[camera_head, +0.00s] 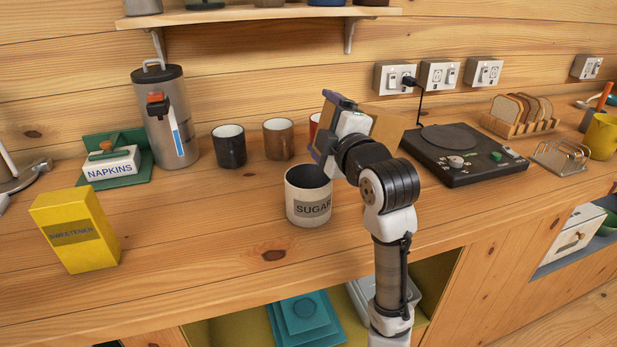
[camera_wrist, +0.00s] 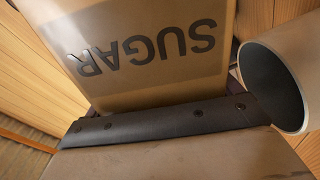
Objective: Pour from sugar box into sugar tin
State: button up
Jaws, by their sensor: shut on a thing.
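The sugar tin (camera_head: 309,196), cream with a grey SUGAR label and a dark open top, stands upright on the wooden counter. My gripper (camera_head: 333,122) is above and slightly right of the tin, shut on the tan sugar box (camera_head: 389,129). In the head view the gripper and wrist hide much of the box. In the wrist view the sugar box (camera_wrist: 150,55) shows its SUGAR lettering upside down behind the dark gripper edge (camera_wrist: 170,124). The sugar tin (camera_wrist: 292,80) is at the right there, its dark mouth beside the box. No flowing sugar is visible.
A yellow sweetener box (camera_head: 75,232) stands at the left. Mugs (camera_head: 229,147) and a metal dispenser (camera_head: 165,118) stand behind the tin. A black hot plate (camera_head: 462,155) is to the right.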

jog(key=shift+s+a+n+b, duration=0.3)
jog(key=shift+a+n+b, duration=0.25)
jog(key=shift+a, duration=0.2)
jog(key=shift+a+f+n+b, duration=0.1)
jog(key=shift+f+n+b, duration=0.2)
jog(key=shift+b, duration=0.25)
jog(key=shift+s+a+f+n+b, duration=0.1)
jog(key=shift+s+n+b, duration=0.05)
jog(key=shift+n+b, duration=0.15)
jog(key=shift+a+f+n+b, duration=0.15)
jog(key=shift+f+n+b, duration=0.1)
jog(key=shift+b, duration=0.2)
jog(key=shift+s+a+r+n, duration=0.1)
jog(key=shift+a+r+n, duration=0.05)
jog(key=shift+r+n, duration=0.25)
jog(key=shift+s+a+r+n, duration=0.1)
jog(key=shift+a+r+n, duration=0.2)
jog(key=shift+n, duration=0.2)
jog(key=shift+s+a+f+n+b, duration=0.15)
jog(key=shift+a+n+b, duration=0.2)
jog(key=shift+n+b, duration=0.5)
jog(key=shift+s+a+f+n+b, duration=0.2)
jog(key=shift+a+n+b, duration=0.2)
jog(key=shift+n+b, duration=0.45)
jog(key=shift+s+a+f+n+b, duration=0.15)
jog(key=shift+a+n+b, duration=0.2)
jog(key=shift+n+b, duration=0.5)
dwell(1.9)
